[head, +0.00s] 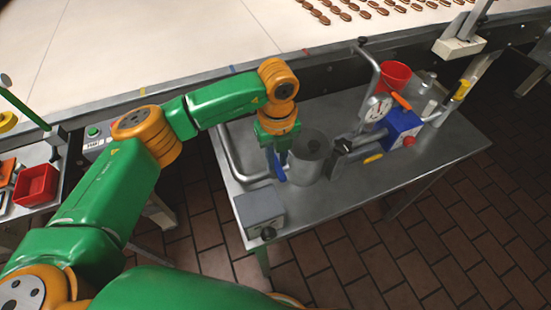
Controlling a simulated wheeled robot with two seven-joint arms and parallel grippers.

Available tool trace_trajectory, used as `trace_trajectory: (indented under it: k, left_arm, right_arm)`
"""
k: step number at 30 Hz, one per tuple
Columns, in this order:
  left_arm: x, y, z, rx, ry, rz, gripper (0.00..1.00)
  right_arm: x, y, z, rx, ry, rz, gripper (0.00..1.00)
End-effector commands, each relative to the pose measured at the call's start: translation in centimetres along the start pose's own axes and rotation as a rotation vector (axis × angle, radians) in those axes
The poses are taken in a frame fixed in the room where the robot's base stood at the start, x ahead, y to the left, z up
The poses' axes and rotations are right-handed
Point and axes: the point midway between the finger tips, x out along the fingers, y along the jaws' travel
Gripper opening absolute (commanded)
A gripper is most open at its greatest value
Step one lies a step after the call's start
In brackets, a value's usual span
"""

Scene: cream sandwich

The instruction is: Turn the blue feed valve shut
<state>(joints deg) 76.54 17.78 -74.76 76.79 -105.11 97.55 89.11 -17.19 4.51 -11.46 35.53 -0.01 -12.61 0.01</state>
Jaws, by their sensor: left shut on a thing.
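The blue feed valve (279,172) shows as a blue lever on the left half of the steel table, just left of a grey metal cylinder (312,160). My left gripper (276,152) reaches down over it from above and is shut on the blue lever. The fingers and the valve body are partly hidden by the wrist and the cylinder. My right gripper is not in view.
The steel table (440,160) also holds a red funnel (394,76), a blue box (403,128) with a red knob, a dial, and a grey box (259,210) at its near left corner. A pale conveyor (190,45) with several brown biscuits runs behind.

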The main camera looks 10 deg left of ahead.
Motion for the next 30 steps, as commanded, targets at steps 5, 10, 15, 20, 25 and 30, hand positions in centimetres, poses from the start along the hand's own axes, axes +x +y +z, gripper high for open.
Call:
trace_trajectory:
  k: [5,10,15,20,25,30]
  left_arm:
    - [0.01,-0.08,0.01,-0.03,0.0,0.0,0.0]
    - [-0.01,-0.09,0.02,-0.038,0.0,0.0,0.0]
    - [-0.02,-0.09,0.02,-0.039,0.0,0.0,0.0]
    - [-0.02,-0.09,0.02,-0.038,0.0,0.0,0.36]
    - [-0.02,-0.09,0.02,-0.038,0.0,0.0,0.53]
    - [-0.06,-0.09,0.03,-0.037,0.0,0.0,0.53]
  right_arm:
    - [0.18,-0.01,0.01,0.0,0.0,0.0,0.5]
    - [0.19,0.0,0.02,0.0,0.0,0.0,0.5]
    - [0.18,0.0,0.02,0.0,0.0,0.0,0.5]
    - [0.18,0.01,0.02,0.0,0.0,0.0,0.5]
    - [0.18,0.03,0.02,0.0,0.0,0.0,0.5]
    - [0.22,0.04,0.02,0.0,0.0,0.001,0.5]
